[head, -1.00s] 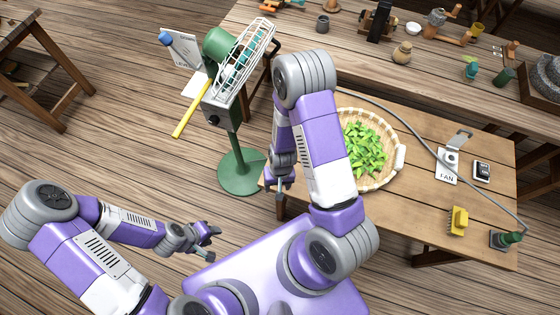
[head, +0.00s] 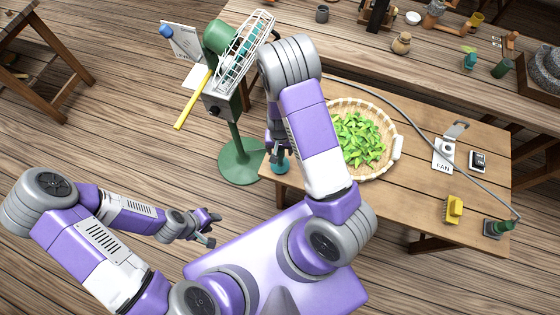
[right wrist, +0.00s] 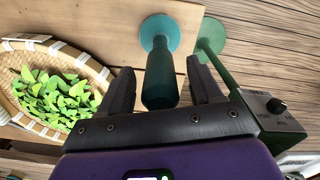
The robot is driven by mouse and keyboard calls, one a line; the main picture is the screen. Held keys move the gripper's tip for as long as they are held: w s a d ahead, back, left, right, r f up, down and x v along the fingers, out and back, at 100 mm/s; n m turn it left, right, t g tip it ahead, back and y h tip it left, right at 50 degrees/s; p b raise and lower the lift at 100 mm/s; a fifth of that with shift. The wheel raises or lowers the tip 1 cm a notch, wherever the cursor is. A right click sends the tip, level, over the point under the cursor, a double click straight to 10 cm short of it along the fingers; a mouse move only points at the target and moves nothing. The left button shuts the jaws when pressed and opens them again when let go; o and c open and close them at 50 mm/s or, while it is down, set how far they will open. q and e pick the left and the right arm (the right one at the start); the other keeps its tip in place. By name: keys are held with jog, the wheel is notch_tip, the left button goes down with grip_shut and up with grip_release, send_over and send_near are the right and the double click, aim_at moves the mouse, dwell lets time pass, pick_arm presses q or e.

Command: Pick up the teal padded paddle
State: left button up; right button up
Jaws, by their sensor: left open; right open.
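The teal padded paddle shows in the right wrist view with a round teal pad (right wrist: 160,32) and a dark green handle (right wrist: 160,78). It is by the edge of the low wooden table. Its handle lies between the two open fingers of my right gripper (right wrist: 160,66), with small gaps at both sides. In the head view, part of the teal pad (head: 281,168) shows just below my right gripper (head: 276,152), and the arm hides the rest. My left gripper (head: 211,230) is open and empty over the floor, away from the paddle.
A basket of green leaves (head: 360,138) sits on the low table (head: 420,200), close to my right arm. A green fan (head: 222,105) stands left of it, with a yellow stick (head: 192,102) nearby.

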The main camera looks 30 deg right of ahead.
jog(key=shift+f, duration=0.6)
grip_shut()
notch_tip(320, 180, up, 10)
jog(key=shift+r+p, duration=0.1)
jog(key=shift+p, duration=0.8)
